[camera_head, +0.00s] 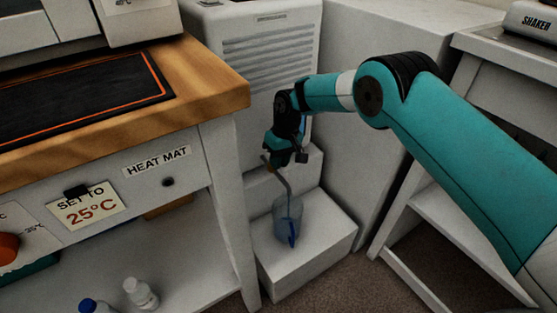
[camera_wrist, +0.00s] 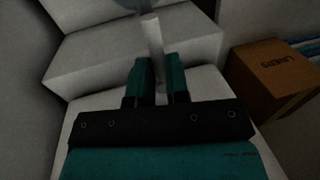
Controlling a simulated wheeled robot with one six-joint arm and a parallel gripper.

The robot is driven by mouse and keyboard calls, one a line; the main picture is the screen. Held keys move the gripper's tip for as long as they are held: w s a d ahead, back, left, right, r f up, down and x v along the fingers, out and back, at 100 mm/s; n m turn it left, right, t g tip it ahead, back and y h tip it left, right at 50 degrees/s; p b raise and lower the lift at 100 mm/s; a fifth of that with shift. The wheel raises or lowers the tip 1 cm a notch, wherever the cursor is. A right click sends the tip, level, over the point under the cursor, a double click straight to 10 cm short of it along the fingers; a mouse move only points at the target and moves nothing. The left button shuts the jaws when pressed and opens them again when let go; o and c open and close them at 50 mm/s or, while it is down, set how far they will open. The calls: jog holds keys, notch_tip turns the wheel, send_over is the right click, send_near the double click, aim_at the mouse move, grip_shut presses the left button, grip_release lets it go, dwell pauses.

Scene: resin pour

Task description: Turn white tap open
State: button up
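No part in view can be made out for certain as the white tap. My gripper (camera_head: 272,163) is low in front of the pale cabinet, above a white step. In the wrist view its two teal fingers (camera_wrist: 160,88) stand a little apart, one on each side of a pale upright bar (camera_wrist: 152,38). I cannot tell whether they touch the bar or whether it is the tap. In the head view a thin grey tube (camera_head: 282,182) runs from beside my gripper down to a clear bluish jug (camera_head: 281,224) on the step.
A white step (camera_head: 318,243) carries the jug. A vented pale cabinet (camera_head: 268,65) stands behind. A wood-topped bench (camera_head: 215,88) with a black mat is at left, a white bench at right. A brown box (camera_wrist: 268,78) shows in the wrist view.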

jog(key=o, duration=0.4)
jog(key=shift+c, duration=0.2)
notch_tip(320, 180, up, 17)
jog(key=w+d+p, duration=0.2)
jog(key=p, duration=0.2)
jog(key=shift+d, duration=0.4)
